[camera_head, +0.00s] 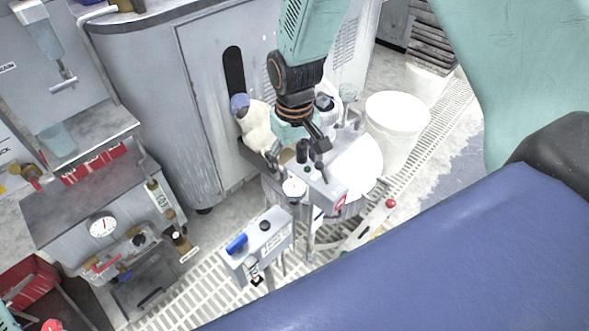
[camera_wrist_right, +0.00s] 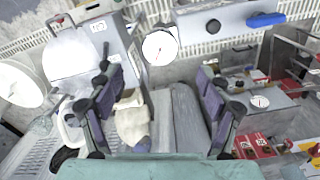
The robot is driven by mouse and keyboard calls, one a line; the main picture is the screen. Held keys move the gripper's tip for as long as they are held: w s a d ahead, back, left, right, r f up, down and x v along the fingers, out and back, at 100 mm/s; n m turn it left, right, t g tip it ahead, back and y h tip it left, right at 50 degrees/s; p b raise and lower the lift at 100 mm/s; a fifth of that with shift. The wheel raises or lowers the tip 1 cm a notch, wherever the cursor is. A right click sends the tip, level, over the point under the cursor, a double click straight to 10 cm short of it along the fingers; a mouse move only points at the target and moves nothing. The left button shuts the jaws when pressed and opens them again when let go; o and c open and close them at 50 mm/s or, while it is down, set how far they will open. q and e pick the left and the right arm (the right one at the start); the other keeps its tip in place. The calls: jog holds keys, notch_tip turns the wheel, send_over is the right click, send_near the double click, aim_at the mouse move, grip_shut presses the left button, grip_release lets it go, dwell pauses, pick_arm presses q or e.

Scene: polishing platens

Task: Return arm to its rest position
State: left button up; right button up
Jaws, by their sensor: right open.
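My right gripper (camera_head: 302,160) hangs at the end of the teal arm coming down from the top of the head view. It is over the grey polishing station, close to its small posts and control box (camera_head: 325,192). In the right wrist view the two fingers (camera_wrist_right: 158,80) stand wide apart with nothing clasped between them. A cream bag-like object (camera_wrist_right: 131,122) shows beyond and between the fingers; it also shows in the head view (camera_head: 257,125), left of the gripper. My left gripper is not in view.
A white round platen (camera_head: 358,168) and a white bucket (camera_head: 397,120) are right of the gripper. A white-faced dial (camera_head: 293,187) and a grey box with a blue handle (camera_head: 262,240) stand in front. A tall grey cabinet (camera_head: 205,95) is behind. Slatted floor grating (camera_head: 205,290) runs below.

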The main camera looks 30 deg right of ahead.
aim_at(295, 187)
jog(key=shift+r, duration=0.1)
dwell(0.3)
notch_tip(295, 187, down, 12)
jog(key=shift+f, duration=0.1)
jog(key=shift+r, duration=0.4)
dwell(0.5)
